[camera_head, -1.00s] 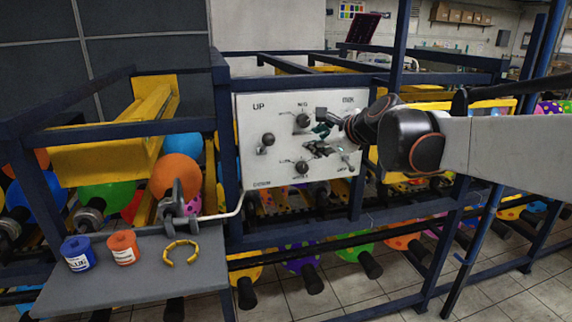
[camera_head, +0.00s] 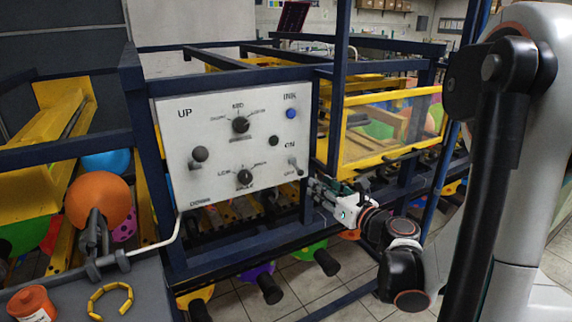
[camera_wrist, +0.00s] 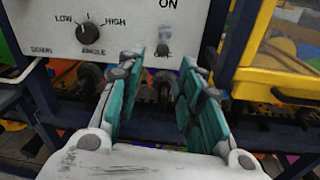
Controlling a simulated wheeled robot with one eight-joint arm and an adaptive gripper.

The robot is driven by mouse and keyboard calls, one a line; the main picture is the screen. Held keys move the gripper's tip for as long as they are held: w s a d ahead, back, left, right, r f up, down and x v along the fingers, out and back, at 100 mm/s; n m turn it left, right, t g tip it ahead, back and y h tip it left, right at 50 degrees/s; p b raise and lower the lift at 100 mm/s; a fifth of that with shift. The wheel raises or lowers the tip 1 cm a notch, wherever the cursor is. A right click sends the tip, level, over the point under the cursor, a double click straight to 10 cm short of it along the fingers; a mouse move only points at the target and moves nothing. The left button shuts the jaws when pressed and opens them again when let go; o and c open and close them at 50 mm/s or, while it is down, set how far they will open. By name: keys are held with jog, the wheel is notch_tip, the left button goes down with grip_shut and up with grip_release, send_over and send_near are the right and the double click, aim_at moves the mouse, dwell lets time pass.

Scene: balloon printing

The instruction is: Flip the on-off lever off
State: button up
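The on-off lever (camera_head: 294,164) is a small metal toggle at the lower right of the white control panel (camera_head: 215,150), between the ON and OFF labels. It also shows in the wrist view (camera_wrist: 164,35), above and between my fingertips; I cannot tell for sure which way it is set. My gripper (camera_head: 317,190) is just below and right of the lever in the head view. In the wrist view my gripper (camera_wrist: 162,78) is open and empty, its two teal-padded fingers apart. No contact with the lever shows.
The panel also carries a black angle knob (camera_wrist: 89,32), an upper dial (camera_head: 240,125), an up-down lever (camera_head: 200,154) and a blue ink button (camera_head: 291,113). A blue frame post (camera_head: 325,120) and a yellow-framed clear guard (camera_head: 385,130) stand to the right.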

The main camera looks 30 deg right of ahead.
aim_at(303, 172)
jog(key=shift+m, duration=0.3)
jog(key=w, duration=0.4)
jog(key=w+b, duration=0.1)
jog(key=w, duration=0.8)
jog(key=shift+a+b, duration=0.4)
grip_shut()
